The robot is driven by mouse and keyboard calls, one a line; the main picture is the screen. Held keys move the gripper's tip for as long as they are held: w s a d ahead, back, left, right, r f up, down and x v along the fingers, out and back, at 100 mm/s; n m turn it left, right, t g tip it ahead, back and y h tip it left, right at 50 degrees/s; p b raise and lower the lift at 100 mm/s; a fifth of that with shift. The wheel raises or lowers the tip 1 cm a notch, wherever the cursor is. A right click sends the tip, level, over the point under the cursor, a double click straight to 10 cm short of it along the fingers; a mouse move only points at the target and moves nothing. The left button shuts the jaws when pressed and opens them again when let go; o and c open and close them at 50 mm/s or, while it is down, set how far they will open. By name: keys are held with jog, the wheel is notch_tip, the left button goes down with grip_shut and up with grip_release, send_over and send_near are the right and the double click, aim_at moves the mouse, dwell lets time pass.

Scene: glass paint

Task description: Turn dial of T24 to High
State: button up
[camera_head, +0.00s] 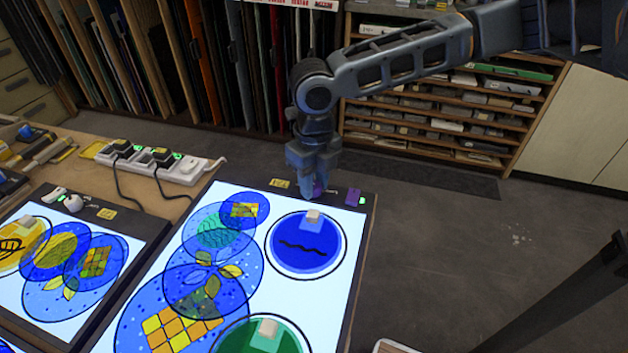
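A large lit light panel (345,225) stands on the bench with painted glass pieces on it. Along its dark far edge are a yellow tag (280,183) and a purple tag (353,197); their print is too small to read. My gripper (313,192) points down at this edge, between the two tags. Its fingers hide most of what is there, and only a bit of purple shows between them. I cannot tell whether they touch a dial. A smaller lit panel (125,285) at the left has a white dial (73,203) and a yellow tag (106,213). I cannot tell which panel is T24.
A white power strip (185,172) with black plugs and cables lies on the wooden bench (140,190) behind the panels. Tools lie at the far left. Shelves of sheets (430,125) stand at the back.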

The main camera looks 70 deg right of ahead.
jog(key=o, duration=0.5)
notch_tip(320, 180, up, 8)
jog(key=shift+f, duration=0.1)
dwell(0.4)
dwell(0.4)
